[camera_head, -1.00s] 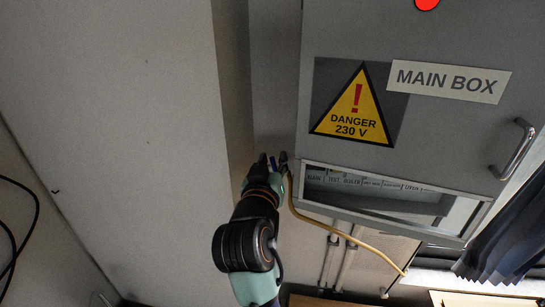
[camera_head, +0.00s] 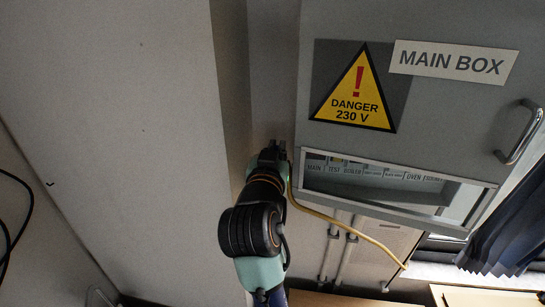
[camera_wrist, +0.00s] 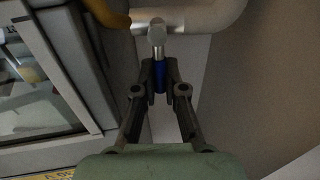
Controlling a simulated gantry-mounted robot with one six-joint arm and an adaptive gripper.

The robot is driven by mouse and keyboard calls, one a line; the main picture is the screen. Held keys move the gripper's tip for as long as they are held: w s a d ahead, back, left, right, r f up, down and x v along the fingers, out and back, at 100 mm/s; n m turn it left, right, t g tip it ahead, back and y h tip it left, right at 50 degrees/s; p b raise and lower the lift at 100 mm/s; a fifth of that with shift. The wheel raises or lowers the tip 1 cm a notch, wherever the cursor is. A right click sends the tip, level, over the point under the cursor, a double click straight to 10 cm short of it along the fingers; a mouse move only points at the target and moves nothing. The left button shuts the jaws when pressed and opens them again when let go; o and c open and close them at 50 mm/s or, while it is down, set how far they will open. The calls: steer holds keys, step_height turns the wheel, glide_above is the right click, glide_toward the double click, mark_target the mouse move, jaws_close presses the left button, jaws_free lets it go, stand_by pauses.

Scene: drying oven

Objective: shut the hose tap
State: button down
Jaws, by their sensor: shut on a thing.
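The hose tap shows in the wrist view as a bright metal stem (camera_wrist: 157,32) with a blue handle (camera_wrist: 160,76) in front of a pale pipe. My gripper (camera_wrist: 161,88) is shut on the blue handle, one finger on each side of it. In the head view my gripper (camera_head: 272,153) is up at the lower left corner of the main box. The tap is hidden behind it there. A yellow hose (camera_head: 345,228) runs from beside my gripper down to the right.
The grey main box (camera_head: 440,120) with a danger sign (camera_head: 357,92) hangs close to the right of my gripper. A broad pale wall panel (camera_head: 120,130) stands to the left. Pipes (camera_head: 340,250) run below the box, and a dark blue curtain (camera_head: 510,235) hangs at the right.

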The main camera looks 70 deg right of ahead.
steer(key=c, duration=1.2)
jaws_free()
steer(key=v, duration=1.2)
steer(key=shift+s, duration=0.1)
